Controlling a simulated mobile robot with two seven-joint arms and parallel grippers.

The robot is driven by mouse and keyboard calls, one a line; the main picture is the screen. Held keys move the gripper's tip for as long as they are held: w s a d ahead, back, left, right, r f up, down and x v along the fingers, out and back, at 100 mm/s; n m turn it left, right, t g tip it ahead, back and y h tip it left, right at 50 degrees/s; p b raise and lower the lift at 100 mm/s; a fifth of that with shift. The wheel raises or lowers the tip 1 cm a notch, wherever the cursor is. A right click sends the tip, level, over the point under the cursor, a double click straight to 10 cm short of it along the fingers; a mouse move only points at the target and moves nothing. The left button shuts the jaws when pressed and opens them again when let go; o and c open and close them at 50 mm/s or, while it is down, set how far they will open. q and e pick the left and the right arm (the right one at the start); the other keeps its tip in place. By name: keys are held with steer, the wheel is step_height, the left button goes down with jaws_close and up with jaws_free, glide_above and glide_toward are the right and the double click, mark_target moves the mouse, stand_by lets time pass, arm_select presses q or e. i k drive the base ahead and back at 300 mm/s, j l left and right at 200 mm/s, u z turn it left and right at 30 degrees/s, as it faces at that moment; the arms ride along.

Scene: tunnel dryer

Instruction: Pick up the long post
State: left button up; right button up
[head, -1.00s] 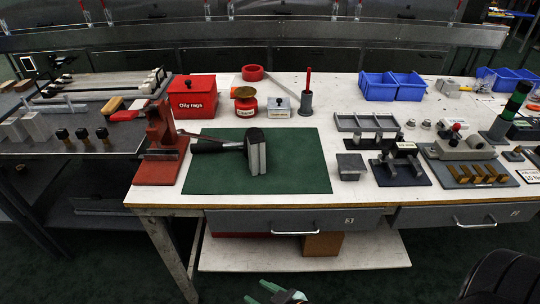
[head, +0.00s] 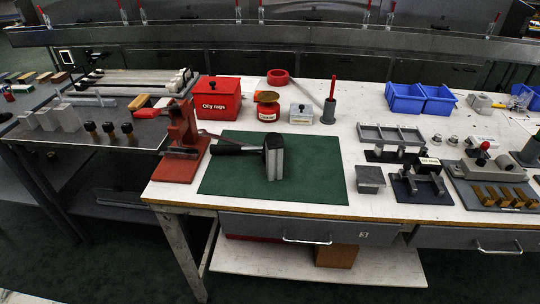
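I cannot tell for certain which thing is the long post. Several dark-knobbed pieces (head: 109,130) stand at the front of the left metal table, beside pale grey blocks (head: 66,117). Long bars (head: 140,80) lie at the back of that table. Neither of my grippers is in view.
A black-handled tool with a grey block head (head: 273,160) rests on the green mat (head: 310,190). A red press (head: 182,145) stands left of it. The red rags box (head: 216,97) and blue bins (head: 422,99) are behind. Bare mat lies right of the tool.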

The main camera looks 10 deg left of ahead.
mark_target(274, 158)
steer(key=i+j+z, duration=0.1)
steer(key=j, duration=0.25)
steer(key=i+j, duration=0.2)
steer(key=j, duration=0.15)
steer(key=i+j+z, duration=0.15)
steer(key=j, duration=0.2)
steer(key=k+j+u, duration=0.2)
steer(key=j, duration=0.2)
steer(key=k+j+u, duration=0.15)
steer(key=j, duration=0.2)
steer(key=i, duration=0.05)
